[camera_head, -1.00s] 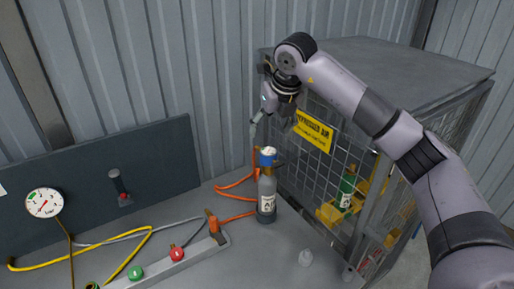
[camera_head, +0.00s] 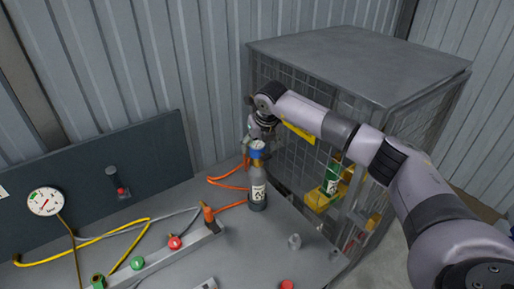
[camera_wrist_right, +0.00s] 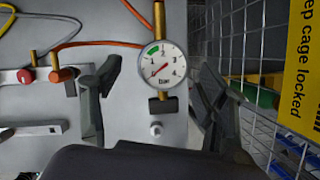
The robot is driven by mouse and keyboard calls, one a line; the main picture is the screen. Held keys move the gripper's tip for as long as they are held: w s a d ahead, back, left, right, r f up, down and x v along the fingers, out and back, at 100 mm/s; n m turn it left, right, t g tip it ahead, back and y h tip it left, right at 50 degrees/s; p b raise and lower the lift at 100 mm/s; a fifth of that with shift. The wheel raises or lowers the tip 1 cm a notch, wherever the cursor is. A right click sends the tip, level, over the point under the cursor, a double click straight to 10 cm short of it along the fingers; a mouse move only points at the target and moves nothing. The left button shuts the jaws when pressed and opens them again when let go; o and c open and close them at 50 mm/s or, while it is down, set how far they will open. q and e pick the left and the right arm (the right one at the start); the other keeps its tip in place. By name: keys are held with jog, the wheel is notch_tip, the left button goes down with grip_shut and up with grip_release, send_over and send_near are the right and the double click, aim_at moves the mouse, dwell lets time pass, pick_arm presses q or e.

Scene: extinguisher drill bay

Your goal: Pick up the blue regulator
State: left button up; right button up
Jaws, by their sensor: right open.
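The blue regulator (camera_head: 257,152) sits on top of an upright grey cylinder (camera_head: 257,190) with a white label, beside the cage. My right gripper (camera_head: 261,136) is just above and behind it, pointing down, partly hidden. In the right wrist view the right gripper (camera_wrist_right: 152,92) is open. Its two dark fingers stand left and right of a round white gauge (camera_wrist_right: 161,65) with a brass stem and a black block, apparently on the regulator. The blue body does not show there. I cannot tell how far the fingertips are above it. My left gripper is not in view.
The mesh cage (camera_head: 359,65) with a yellow sign (camera_wrist_right: 301,65) stands close on the right. A green bottle (camera_head: 332,176) is inside it. Orange hose (camera_head: 228,184) runs left of the cylinder. A rail with coloured knobs (camera_head: 175,243) and a wall gauge (camera_head: 45,201) are at left.

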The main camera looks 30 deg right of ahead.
jog(key=p+x, duration=0.1)
jog(key=x, duration=0.2)
jog(key=shift+w+d+f+p, duration=0.1)
jog(key=shift+w+f+p, duration=0.05)
jog(key=shift+w+p, duration=0.15)
jog(key=shift+f, duration=0.3)
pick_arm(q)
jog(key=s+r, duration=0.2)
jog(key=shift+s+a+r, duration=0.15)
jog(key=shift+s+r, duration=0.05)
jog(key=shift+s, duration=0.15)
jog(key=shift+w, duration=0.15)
pick_arm(e)
jog(key=shift+c, duration=0.2)
jog(key=c, duration=0.4)
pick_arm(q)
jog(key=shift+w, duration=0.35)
pick_arm(e)
jog(key=shift+r, duration=0.1)
jog(key=c, duration=0.8)
